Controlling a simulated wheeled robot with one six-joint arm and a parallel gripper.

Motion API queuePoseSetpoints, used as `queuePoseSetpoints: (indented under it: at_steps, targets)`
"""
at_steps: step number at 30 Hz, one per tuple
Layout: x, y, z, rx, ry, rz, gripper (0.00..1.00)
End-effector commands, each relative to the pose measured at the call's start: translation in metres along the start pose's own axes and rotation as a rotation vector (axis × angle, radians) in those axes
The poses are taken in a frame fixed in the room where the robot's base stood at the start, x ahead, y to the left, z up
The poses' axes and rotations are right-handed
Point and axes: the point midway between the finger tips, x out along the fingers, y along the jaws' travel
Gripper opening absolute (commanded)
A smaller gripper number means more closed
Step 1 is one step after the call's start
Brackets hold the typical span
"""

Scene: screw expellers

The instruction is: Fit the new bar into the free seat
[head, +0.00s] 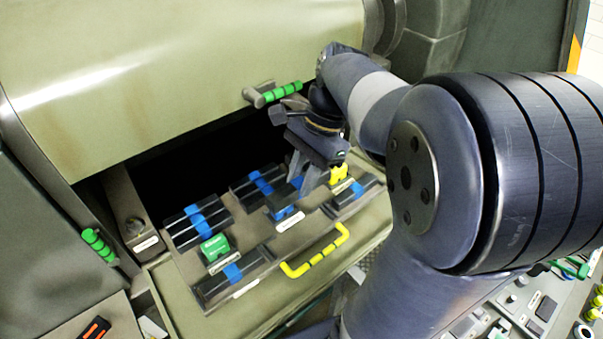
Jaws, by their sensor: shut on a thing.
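My gripper (302,187) is over the right middle part of the pull-out tray (258,238). Its jaws are shut on a bar (297,182), of which only a little blue shows between the fingers. Dark bars with blue bands sit in the tray: one at the left (184,233), one at the back (247,190), one at the front left (214,290) and one at the right (358,197). The arm and fingers hide part of the tray, and I cannot tell which seat is free or whether the held bar touches the tray.
A green block (214,246), a blue-faced block (285,212) and a yellow block (338,173) stand among the bars. A yellow handle (316,254) is at the tray's front. A large cover (180,75) with a green-gripped handle (282,92) hangs above the dark opening.

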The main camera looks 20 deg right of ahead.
Motion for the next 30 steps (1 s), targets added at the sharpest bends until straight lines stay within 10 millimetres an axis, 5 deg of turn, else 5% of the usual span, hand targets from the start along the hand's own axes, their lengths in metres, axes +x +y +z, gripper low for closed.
queuePoseSetpoints:
  at_steps: [30]
  targets:
    - [0.095,0.000,-0.039,0.001,0.000,0.000,0.00]
